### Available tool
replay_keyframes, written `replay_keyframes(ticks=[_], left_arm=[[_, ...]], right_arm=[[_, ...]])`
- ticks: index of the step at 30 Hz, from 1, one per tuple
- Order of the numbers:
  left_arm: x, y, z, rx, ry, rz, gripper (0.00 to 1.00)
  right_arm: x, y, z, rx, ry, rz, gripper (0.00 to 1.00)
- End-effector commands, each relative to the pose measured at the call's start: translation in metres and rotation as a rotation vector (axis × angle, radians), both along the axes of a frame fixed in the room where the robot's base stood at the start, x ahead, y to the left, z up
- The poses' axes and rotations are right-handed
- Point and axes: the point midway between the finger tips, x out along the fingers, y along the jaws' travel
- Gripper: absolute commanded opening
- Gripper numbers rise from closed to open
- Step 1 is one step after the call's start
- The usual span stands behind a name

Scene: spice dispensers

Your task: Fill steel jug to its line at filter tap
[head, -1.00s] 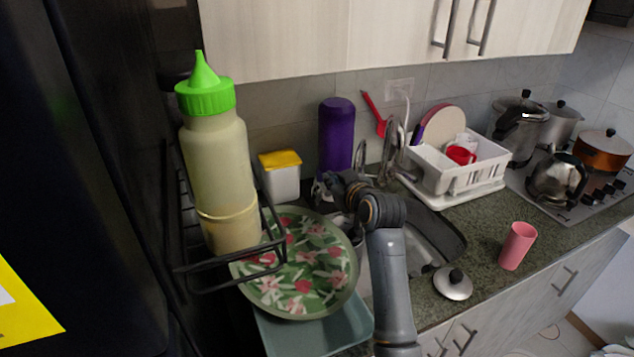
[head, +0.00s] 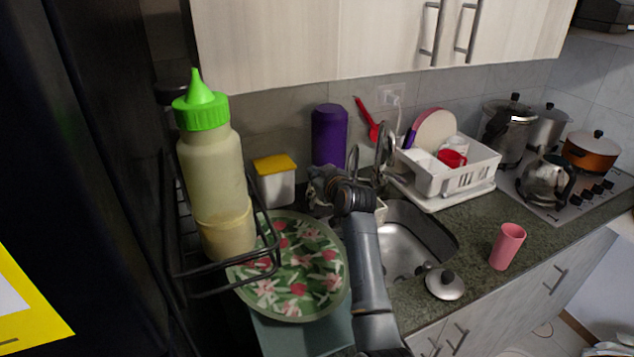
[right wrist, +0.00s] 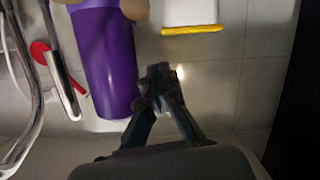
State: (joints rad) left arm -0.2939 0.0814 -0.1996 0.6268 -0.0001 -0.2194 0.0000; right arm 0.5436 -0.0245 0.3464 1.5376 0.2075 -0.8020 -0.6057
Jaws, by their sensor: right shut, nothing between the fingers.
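My right gripper (head: 318,182) is near the wall behind the sink, left of the taps. In the right wrist view its fingertips (right wrist: 158,82) are together with nothing between them, beside the purple bottle (right wrist: 104,60). A chrome tap (head: 384,150) stands at the back of the sink (head: 405,240), with a thinner chrome spout (head: 353,160) to its left. Chrome pipes (right wrist: 22,75) also show in the right wrist view. I cannot pick out the steel jug with certainty; my right arm covers part of the sink area. My left gripper is not in view.
A white dish rack (head: 470,180) stands right of the tap. A pink cup (head: 507,246) and a steel lid (head: 445,284) are on the counter. A floral plate (head: 300,290) and a green-capped bottle (head: 215,165) are left. A kettle (head: 547,182) sits on the stove.

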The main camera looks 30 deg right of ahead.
Motion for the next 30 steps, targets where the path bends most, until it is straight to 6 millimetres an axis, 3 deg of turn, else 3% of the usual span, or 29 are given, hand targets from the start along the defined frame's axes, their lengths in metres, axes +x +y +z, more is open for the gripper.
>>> replay_keyframes(ticks=[6,14,30], left_arm=[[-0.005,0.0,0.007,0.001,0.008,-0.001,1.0],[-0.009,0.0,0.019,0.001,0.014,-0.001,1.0],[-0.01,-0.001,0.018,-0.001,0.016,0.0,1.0]], right_arm=[[0.03,-0.001,-0.007,0.002,0.001,0.0,0.0],[0.006,-0.007,-0.035,0.001,0.001,0.0,0.0],[-0.003,-0.008,-0.048,-0.005,0.004,0.001,0.0]])
